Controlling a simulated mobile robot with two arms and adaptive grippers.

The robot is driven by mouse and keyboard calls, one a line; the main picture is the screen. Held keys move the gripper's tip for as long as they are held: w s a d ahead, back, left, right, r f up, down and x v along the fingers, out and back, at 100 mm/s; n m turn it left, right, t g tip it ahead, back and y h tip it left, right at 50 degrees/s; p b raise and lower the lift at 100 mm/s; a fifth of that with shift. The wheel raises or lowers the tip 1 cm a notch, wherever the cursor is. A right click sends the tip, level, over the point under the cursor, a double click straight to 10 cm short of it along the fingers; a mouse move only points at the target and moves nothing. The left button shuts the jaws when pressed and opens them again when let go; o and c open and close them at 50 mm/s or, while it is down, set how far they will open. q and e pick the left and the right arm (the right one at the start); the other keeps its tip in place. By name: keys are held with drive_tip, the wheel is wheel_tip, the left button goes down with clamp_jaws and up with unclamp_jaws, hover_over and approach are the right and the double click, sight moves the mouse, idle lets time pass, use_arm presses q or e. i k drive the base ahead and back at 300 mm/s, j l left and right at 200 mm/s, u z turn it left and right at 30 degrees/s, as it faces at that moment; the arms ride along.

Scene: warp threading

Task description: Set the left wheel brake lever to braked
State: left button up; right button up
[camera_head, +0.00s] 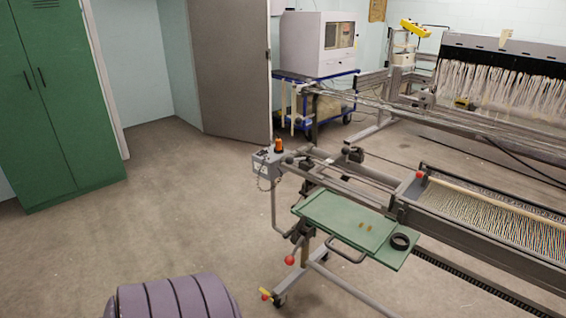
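A small yellow lever with a red tip (266,293) sits low at the front left foot of the loom frame, beside a dark caster wheel (279,300) on the floor. It looks like the left wheel brake lever; its exact angle is too small to tell. Neither of my grippers shows in the head view.
A red ball knob (289,260) on a rod hangs above the wheel. A green tray (345,225) with a black ring (400,241) juts out over that area. A grey control box (268,164) stands behind it. The floor (190,230) left of the frame is clear.

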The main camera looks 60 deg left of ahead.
sight(264, 298)
drive_tip(key=u, duration=2.05)
